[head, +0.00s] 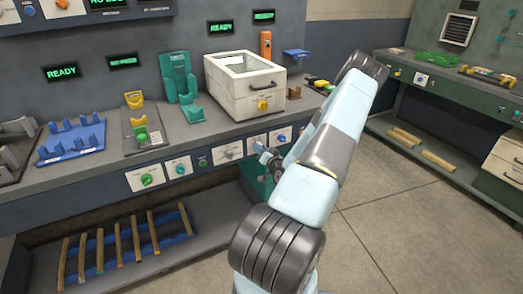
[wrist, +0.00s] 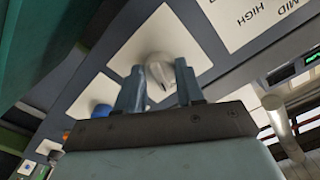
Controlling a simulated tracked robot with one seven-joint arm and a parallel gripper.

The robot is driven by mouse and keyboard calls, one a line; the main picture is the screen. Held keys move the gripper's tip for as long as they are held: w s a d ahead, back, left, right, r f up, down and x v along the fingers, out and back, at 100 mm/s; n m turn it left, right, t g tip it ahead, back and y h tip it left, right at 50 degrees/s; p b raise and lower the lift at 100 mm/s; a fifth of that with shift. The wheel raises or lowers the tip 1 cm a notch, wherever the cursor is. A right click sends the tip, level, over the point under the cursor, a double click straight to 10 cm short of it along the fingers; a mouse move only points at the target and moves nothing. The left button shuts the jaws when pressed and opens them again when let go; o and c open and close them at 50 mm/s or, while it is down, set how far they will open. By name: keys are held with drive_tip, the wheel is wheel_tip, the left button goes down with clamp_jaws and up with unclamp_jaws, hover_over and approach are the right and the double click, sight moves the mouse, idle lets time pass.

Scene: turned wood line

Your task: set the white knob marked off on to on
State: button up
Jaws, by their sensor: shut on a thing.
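The white knob (wrist: 160,72) is on a white plate on the bench's front panel. In the wrist view it sits between the two fingers of my gripper (wrist: 158,88), which is shut on it. The fingers hide part of the knob, and no off or on marking is readable, so its setting cannot be told. In the head view my gripper (head: 267,155) reaches the front panel from the right, at the white plate (head: 256,140) left of the blue knob's plate. My arm covers part of that area.
A blue knob (head: 281,138) is close on the right. Another pale knob (head: 231,153) is on the plate to the left. A dark green box (head: 254,180) stands below my gripper. A white lidded box (head: 240,95) stands on the bench above. The floor at right is clear.

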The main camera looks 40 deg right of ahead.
drive_tip(key=shift+d+m, duration=0.15)
drive_tip(key=shift+m, duration=0.25)
drive_tip(key=o, duration=1)
drive_tip(key=shift+o, duration=0.2)
drive_tip(key=v, duration=1.4)
drive_tip(key=shift+w+f, duration=0.1)
